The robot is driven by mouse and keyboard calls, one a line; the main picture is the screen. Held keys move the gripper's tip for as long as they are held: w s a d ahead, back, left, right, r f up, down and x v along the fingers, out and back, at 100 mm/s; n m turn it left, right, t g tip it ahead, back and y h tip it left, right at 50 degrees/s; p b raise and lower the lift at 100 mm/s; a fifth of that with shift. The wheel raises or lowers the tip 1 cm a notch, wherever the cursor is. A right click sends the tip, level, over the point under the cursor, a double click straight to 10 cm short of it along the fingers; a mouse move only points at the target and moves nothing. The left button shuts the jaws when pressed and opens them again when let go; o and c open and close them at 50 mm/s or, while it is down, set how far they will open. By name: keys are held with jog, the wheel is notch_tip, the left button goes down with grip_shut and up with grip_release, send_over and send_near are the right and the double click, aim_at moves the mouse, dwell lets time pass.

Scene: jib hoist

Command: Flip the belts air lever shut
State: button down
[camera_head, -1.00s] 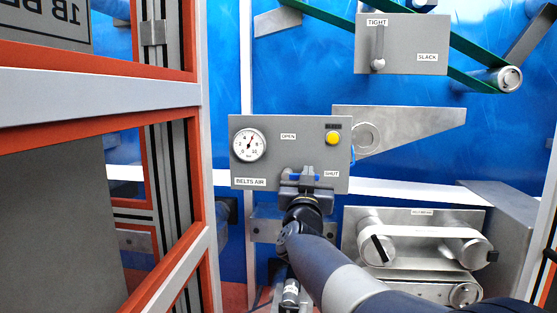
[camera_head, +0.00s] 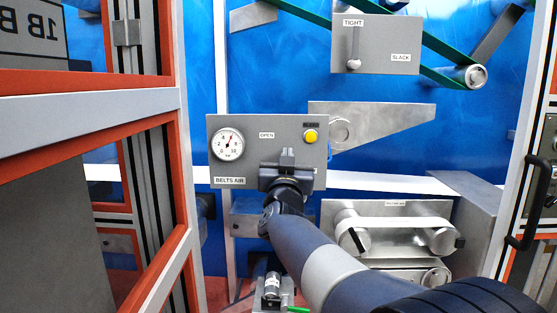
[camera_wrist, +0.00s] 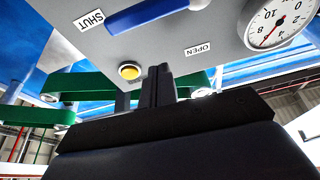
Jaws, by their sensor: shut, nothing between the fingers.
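The grey belts air panel (camera_head: 245,160) is on the blue wall in the head view, with a round gauge, an OPEN label and a yellow button. The wrist view shows the panel (camera_wrist: 225,22) turned nearly upside down. My gripper (camera_wrist: 158,78) is shut and empty near the yellow button (camera_wrist: 130,71), apart from the lever in that view. In the head view my gripper (camera_head: 287,158) covers the panel's lower middle and hides most of the lever.
A TIGHT/SLACK panel (camera_head: 375,45) with a lever is above right. A metal bracket (camera_head: 390,120) juts out right of the air panel. A belt roller unit (camera_head: 392,235) sits below right. Orange-edged frame bars (camera_head: 90,110) stand close on the left, and a dark handle (camera_head: 530,205) is at far right.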

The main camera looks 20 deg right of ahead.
jog(key=v, duration=0.9)
jog(key=shift+s+f+b, duration=0.25)
jog(key=shift+f+b, duration=0.05)
jog(key=shift+f, duration=0.05)
jog(key=shift+w, duration=0.1)
jog(key=w+d+b, duration=0.2)
jog(key=w+d, duration=0.1)
jog(key=w, duration=0.5)
jog(key=shift+w+f, duration=0.3)
jog(key=shift+w, duration=0.1)
